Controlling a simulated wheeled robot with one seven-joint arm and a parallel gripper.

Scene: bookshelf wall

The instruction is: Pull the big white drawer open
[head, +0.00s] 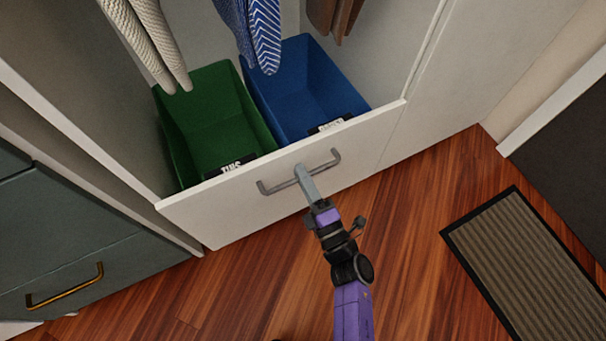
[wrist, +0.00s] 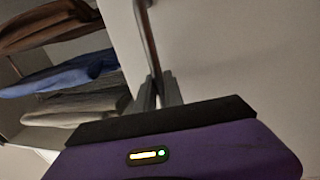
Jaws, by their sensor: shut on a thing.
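The big white drawer (head: 220,212) is the low white front in the head view, with a grey bar handle (head: 278,187) across it. Behind its top edge stand a green bin (head: 215,125) and a blue bin (head: 310,95). My gripper (head: 302,175) is at the middle of the handle, shut on it. In the wrist view the fingers (wrist: 163,92) close around the handle bar (wrist: 147,40), against the white drawer front (wrist: 225,50). The fingertips partly hide the middle of the handle. I cannot tell how far the drawer stands out.
Clothes (head: 255,30) hang above the bins. A dark cabinet drawer (head: 90,270) with a brass handle (head: 65,287) is at the left. A ribbed doormat (head: 530,265) lies at the right. The wooden floor (head: 240,290) before the white drawer is clear apart from my arm.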

